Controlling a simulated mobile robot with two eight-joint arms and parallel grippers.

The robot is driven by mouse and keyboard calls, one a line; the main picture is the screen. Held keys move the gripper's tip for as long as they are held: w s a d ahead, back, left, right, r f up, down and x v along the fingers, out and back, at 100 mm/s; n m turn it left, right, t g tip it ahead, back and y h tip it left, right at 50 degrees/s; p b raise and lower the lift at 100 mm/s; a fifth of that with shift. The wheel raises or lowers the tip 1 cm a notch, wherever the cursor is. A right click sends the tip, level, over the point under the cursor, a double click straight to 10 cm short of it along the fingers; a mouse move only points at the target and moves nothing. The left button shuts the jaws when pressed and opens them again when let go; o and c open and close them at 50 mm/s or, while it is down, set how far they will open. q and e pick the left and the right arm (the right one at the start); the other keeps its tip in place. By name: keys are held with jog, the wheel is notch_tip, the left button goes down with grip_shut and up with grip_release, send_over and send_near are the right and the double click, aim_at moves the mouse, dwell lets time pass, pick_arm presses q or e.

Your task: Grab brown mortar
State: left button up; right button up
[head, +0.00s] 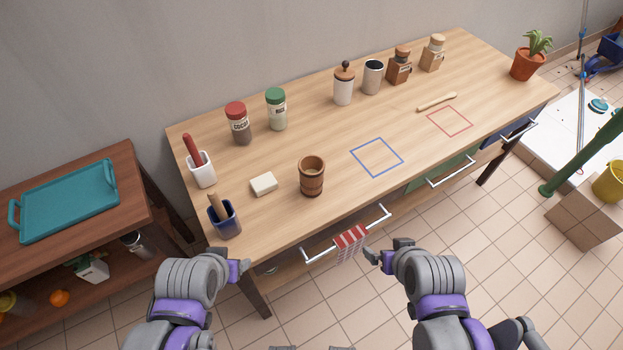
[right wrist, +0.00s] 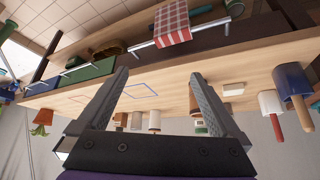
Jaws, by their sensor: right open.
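The brown mortar (head: 312,178) is a wooden cup with darker bands. It stands upright on the wooden table near its front edge, left of the blue square outline. My right gripper (head: 376,257) is in front of the table, below and to the right of the mortar, apart from it. In the right wrist view, its two fingers (right wrist: 158,75) are spread with nothing between them; the mortar is not clearly visible there, perhaps hidden by a finger. My left gripper (head: 243,267) is by the table's front left corner; its jaws are too small to read.
A white block (head: 264,184) and a blue holder (head: 224,218) stand left of the mortar. Jars, including a red-lidded one (head: 238,124), line the back. A checked cloth (head: 350,240) hangs on a drawer handle along the front. The table around the blue outline (head: 377,157) is clear.

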jog(key=w+a+f+n+t+y+b, duration=0.25)
jog(key=w+a+t, duration=0.25)
jog(key=w+a, duration=0.55)
jog(key=t+y+b, duration=0.2)
jog(key=t+b, duration=0.2)
jog(key=t, duration=0.2)
send_near(309, 160)
jog(key=shift+w+a+h+p, duration=0.2)
jog(key=shift+w+p, duration=0.1)
jog(key=shift+w, duration=0.15)
jog(key=shift+w+a+h+p, duration=0.15)
jog(key=shift+w+p, duration=0.1)
jog(key=shift+w, duration=0.2)
jog(key=p+x, duration=0.1)
jog(key=x, duration=0.3)
jog(key=shift+w+a+r, duration=0.1)
jog(key=shift+w, duration=0.2)
jog(key=shift+w+a, duration=0.1)
jog(key=shift+w, duration=0.25)
jog(key=shift+s, duration=0.1)
jog(key=shift+c, duration=0.9)
grip_shut()
